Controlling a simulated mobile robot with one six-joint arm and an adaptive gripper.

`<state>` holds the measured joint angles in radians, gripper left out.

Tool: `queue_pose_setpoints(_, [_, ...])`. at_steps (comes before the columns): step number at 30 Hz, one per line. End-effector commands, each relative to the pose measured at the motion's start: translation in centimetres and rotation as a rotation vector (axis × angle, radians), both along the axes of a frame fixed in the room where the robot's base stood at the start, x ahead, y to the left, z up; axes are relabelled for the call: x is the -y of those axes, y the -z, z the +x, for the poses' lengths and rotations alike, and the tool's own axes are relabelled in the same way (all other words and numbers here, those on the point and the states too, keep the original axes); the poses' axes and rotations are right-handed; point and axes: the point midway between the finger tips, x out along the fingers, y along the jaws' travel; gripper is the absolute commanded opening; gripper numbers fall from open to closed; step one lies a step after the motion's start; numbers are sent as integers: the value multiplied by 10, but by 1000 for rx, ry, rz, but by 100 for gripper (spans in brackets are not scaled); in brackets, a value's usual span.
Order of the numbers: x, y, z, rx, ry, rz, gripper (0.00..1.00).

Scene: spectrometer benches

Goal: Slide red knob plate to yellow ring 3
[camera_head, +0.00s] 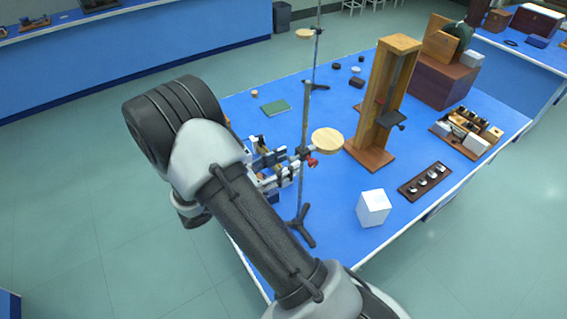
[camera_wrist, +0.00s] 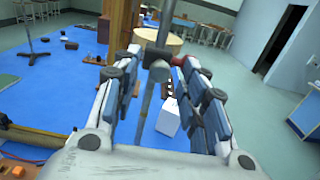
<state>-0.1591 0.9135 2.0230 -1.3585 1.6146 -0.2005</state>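A round pale wooden plate (camera_head: 327,141) with a red knob (camera_head: 312,162) sits on the upright rod (camera_head: 304,120) of a tripod stand. In the wrist view the plate (camera_wrist: 160,41), the grey rod clamp (camera_wrist: 158,56) and the dark red knob (camera_wrist: 179,60) are just ahead. My gripper (camera_wrist: 158,60) is open, its fingers spread either side of the rod and clamp, with the right fingertip close to the knob. Whether it touches is unclear. In the head view my gripper (camera_head: 297,165) is beside the clamp, partly behind my arm. I cannot make out yellow rings on the rod.
A tall wooden frame (camera_head: 385,100) stands right of the stand. A white cube (camera_head: 373,207) and a dark tray of small pieces (camera_head: 425,181) are in front of it. A second rod stand (camera_head: 317,50) is farther back. Open blue tabletop (camera_head: 340,115) lies between them.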

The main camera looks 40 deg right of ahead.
Motion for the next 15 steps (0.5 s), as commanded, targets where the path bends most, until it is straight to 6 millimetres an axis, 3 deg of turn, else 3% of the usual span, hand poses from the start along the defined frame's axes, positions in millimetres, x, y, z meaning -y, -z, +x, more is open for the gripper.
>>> queue_pose_setpoints(5, [-21, 0, 3, 1, -6, 1, 40])
queue_pose_setpoints(15, [-92, 0, 6, 1, -5, 0, 40])
